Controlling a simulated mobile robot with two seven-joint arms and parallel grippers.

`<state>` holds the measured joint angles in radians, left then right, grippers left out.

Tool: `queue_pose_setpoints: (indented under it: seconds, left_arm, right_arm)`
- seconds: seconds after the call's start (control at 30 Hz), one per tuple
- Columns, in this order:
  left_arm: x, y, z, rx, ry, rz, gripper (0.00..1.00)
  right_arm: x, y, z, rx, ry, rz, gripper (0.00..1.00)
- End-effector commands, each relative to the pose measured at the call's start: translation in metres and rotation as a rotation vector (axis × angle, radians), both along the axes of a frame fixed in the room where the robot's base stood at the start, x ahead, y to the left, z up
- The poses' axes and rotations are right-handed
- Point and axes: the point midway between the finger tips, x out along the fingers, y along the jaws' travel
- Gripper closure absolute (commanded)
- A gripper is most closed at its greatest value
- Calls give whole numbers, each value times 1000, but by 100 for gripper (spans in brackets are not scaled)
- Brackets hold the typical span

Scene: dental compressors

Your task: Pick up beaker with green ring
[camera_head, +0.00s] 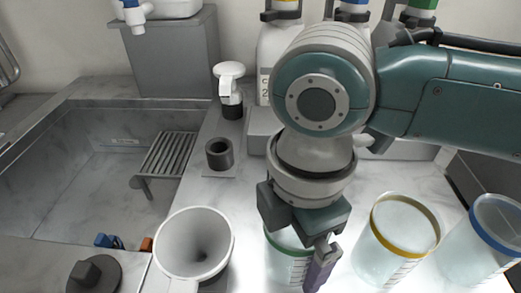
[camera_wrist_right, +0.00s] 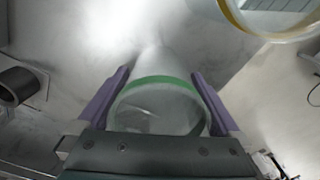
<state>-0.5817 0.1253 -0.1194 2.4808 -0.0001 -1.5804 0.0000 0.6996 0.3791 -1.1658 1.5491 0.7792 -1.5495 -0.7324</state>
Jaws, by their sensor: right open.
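The clear beaker with the green ring (camera_head: 284,270) stands on the counter at the lower middle of the head view, partly hidden by my right gripper (camera_head: 297,262). In the right wrist view the beaker (camera_wrist_right: 160,118) sits between the two purple fingers of my right gripper (camera_wrist_right: 160,76). Its green rim faces the camera. The fingers are open, one on each side of the beaker; I cannot tell whether either touches it. My left gripper is not in view.
A yellow-ringed beaker (camera_head: 397,243) and a blue-ringed beaker (camera_head: 485,240) stand to the right. A white funnel-like cup (camera_head: 196,243) is close on the left. A dark ring holder (camera_head: 219,154) and a sink (camera_head: 90,170) lie farther left. Bottles stand behind my arm.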

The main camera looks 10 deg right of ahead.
Motion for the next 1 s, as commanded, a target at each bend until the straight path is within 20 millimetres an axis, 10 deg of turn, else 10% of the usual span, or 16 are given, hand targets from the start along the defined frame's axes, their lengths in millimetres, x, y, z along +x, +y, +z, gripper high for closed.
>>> queue_pose_setpoints:
  seconds: [0.27, 0.83, 1.0]
  left_arm:
    - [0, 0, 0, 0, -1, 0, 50]
    - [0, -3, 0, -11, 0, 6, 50]
    - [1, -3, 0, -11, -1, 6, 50]
  right_arm:
    - [0, 0, -3, 0, 0, 0, 2]
    - [0, 0, -3, 0, 0, 0, 66]
    - [0, 0, -3, 0, 0, 0, 68]
